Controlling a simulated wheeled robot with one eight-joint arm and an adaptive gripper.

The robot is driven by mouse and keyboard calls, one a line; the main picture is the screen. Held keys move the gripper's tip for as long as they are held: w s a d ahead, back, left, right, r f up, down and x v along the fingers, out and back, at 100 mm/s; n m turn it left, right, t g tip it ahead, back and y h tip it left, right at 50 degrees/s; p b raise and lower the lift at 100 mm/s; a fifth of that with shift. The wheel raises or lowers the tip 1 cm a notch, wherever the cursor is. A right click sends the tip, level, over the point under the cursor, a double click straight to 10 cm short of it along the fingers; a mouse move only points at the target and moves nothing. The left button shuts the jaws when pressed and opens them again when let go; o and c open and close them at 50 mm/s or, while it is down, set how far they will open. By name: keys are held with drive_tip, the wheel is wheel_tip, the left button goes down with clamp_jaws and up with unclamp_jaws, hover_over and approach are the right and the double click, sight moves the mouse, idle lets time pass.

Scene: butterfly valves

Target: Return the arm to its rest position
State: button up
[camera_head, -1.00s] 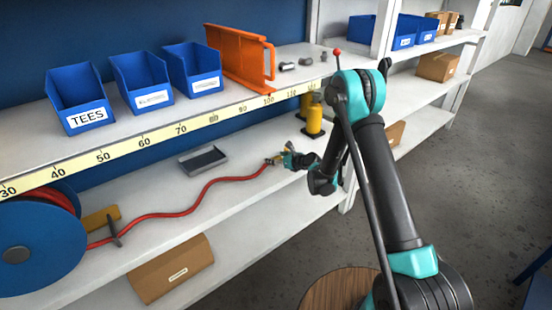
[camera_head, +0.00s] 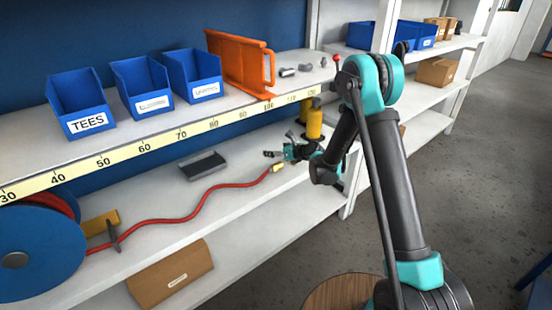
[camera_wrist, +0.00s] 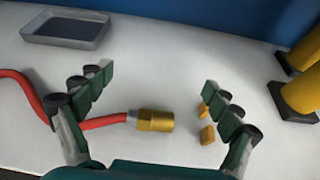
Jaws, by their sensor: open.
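My arm reaches over the lower shelf from the right in the head view. My gripper (camera_head: 272,158) is open and empty, close to the hose's brass end. In the wrist view my gripper (camera_wrist: 151,80) has its fingers spread wide. The red hose (camera_head: 205,198) runs along the shelf. Its brass fitting (camera_wrist: 153,120) lies between the spread fingers in the wrist picture, apart from both; it also shows in the head view (camera_head: 277,168). Small yellow pieces (camera_wrist: 207,134) appear beside the right finger; what they belong to is unclear.
A grey tray (camera_head: 203,165) and a yellow cylinder (camera_head: 314,124) stand near my gripper on the lower shelf. The upper shelf (camera_head: 235,104) overhangs behind, with blue bins (camera_head: 142,88) and an orange rack (camera_head: 240,62). A blue hose reel (camera_head: 40,252) is at left. Floor (camera_head: 470,190) at right is clear.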

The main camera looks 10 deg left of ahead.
drive_tip(key=s+d+r+n+h, duration=0.25)
drive_tip(key=s+d+n, duration=0.2)
drive_tip(key=d, duration=0.25)
drive_tip(key=s+d+r+n+g+h, duration=0.1)
drive_tip(key=s+d+r+n, duration=0.35)
drive_tip(key=d, duration=0.35)
drive_tip(key=s+d+r+n+h, duration=0.2)
drive_tip(key=s+d+n, duration=0.25)
drive_tip(key=d, duration=0.25)
drive_tip(key=s+d+f+n+g+h, duration=0.1)
drive_tip(key=s+d+f+n+h, duration=0.1)
drive_tip(key=s+d+n, duration=0.4)
drive_tip(key=s+d+f+n+g+h, duration=0.1)
drive_tip(key=s+d+n, duration=0.5)
drive_tip(key=s+d, duration=0.8)
drive_tip(key=s+f+h, duration=0.1)
drive_tip(key=s+h, duration=0.1)
drive_tip(key=s, duration=0.3)
drive_tip(key=shift+s+d+f+g, duration=0.25)
drive_tip(key=shift+s+d+g, duration=0.1)
drive_tip(key=shift+s+g, duration=0.05)
